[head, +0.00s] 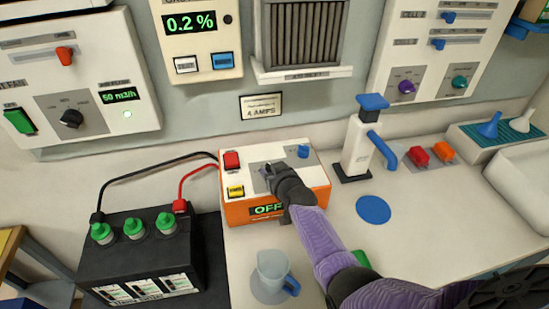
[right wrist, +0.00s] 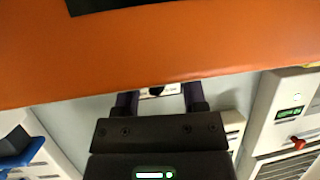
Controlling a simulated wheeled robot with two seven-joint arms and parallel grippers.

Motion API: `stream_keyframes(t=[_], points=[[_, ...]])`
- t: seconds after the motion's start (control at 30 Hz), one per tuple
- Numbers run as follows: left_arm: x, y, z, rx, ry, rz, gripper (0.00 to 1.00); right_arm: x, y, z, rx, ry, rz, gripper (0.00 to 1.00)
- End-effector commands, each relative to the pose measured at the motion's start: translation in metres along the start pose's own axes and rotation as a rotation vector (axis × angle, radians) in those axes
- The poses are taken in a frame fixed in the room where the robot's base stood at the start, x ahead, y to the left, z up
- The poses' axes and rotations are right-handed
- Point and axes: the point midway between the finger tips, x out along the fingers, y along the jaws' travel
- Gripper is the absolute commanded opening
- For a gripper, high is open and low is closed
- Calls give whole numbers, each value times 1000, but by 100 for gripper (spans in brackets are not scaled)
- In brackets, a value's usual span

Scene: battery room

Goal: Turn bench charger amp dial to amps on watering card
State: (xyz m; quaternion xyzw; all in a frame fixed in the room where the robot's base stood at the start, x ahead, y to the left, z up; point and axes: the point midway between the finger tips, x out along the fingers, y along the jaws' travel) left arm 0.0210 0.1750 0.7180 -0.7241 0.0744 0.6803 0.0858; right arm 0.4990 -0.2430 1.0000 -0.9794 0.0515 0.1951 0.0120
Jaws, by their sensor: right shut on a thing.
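The bench charger (head: 237,209) is an orange box with a pale top; its display reads OFF. The watering card (head: 261,107) on the wall behind reads 4 AMPS; its smaller line is too fine to read. My right gripper (head: 270,174) is over the grey plate on the charger's top, shut on a small dark knob, seemingly the amp dial, mostly hidden by the fingers. In the right wrist view the fingers (right wrist: 158,97) flank a dark piece, with the orange charger side (right wrist: 170,50) above. The dial's setting cannot be read. My left gripper is not in view.
A blue knob (head: 303,151), red switch (head: 231,160) and yellow button (head: 235,191) share the charger's top. Red and black cables run to a black battery (head: 145,255) with green caps. A jug (head: 272,268) stands in front; a white-and-blue dispenser (head: 357,147) stands right.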

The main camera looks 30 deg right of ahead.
Motion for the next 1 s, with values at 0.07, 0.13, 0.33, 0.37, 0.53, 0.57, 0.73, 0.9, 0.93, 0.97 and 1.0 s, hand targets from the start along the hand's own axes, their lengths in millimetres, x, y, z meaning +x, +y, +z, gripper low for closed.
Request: stream_keyframes(t=[0.07, 0.13, 0.33, 0.37, 0.53, 0.57, 0.73, 0.9, 0.93, 0.97, 1.0], points=[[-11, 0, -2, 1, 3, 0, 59, -1, -3, -4, 22, 0, 37, 0], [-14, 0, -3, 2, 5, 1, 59, -1, -3, -3, 37, -1, 71, 0], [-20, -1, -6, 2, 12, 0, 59, 0, -3, -1, 61, -1, 141, 0], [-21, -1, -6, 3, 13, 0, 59, 0, -3, -1, 64, 0, 148, 0], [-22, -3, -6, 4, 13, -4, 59, 1, -2, 0, 71, -1, 172, 0], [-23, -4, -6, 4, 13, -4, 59, 1, -2, 1, 71, -1, 174, 0], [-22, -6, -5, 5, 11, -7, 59, 1, -2, 1, 71, -2, 177, 0], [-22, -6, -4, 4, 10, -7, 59, 1, -2, 1, 70, -2, 177, 0], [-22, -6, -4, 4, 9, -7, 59, 1, -2, 1, 70, -2, 177, 0], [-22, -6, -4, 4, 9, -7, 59, 1, -2, 2, 70, -2, 177, 60], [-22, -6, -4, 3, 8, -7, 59, 1, -2, 1, 70, -2, 177, 68]])
